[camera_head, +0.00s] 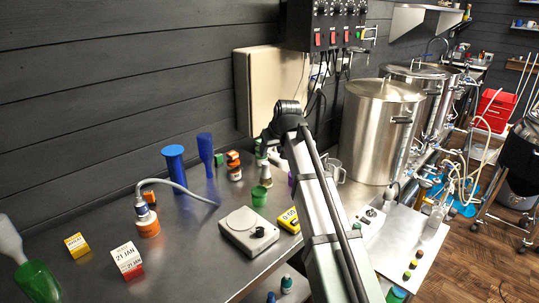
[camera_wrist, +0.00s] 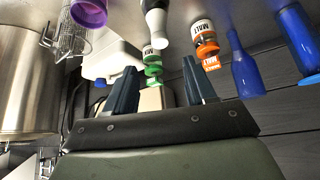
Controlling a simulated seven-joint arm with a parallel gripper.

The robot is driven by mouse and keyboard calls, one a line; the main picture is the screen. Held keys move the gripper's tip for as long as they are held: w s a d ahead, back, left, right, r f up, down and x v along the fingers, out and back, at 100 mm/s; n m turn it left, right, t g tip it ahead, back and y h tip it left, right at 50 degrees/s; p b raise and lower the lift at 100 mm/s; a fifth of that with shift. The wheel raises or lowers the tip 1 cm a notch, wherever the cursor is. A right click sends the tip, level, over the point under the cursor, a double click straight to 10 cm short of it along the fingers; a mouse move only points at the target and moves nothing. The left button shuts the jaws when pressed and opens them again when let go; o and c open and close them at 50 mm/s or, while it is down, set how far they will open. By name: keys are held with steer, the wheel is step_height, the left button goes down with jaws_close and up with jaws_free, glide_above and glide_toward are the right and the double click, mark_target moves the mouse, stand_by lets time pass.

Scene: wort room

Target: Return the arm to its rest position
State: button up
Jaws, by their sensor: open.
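My arm (camera_head: 325,225) reaches up from the bottom of the head view over the steel bench, its far end in front of a pale box on the wall. In the wrist view my gripper (camera_wrist: 159,65) shows two dark fingers standing apart with nothing gripped. Beyond them are a green and white stack (camera_wrist: 153,66), a white and dark bottle (camera_wrist: 155,22) and a white and orange malt jar (camera_wrist: 203,38). In the head view the arm hides part of the bench and the fingers cannot be made out clearly.
The steel bench (camera_head: 185,260) holds a grey stirrer plate (camera_head: 248,232), a yellow meter (camera_head: 289,220), a green cup (camera_head: 259,196), a blue cylinder (camera_head: 174,165) and an orange-labelled bottle (camera_head: 146,218). A large steel kettle (camera_head: 378,135) stands right of the arm. A control panel (camera_head: 335,25) hangs above.

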steer(key=shift+s+d+r, duration=0.15)
steer(key=shift+s+r, duration=0.15)
steer(key=shift+r, duration=0.15)
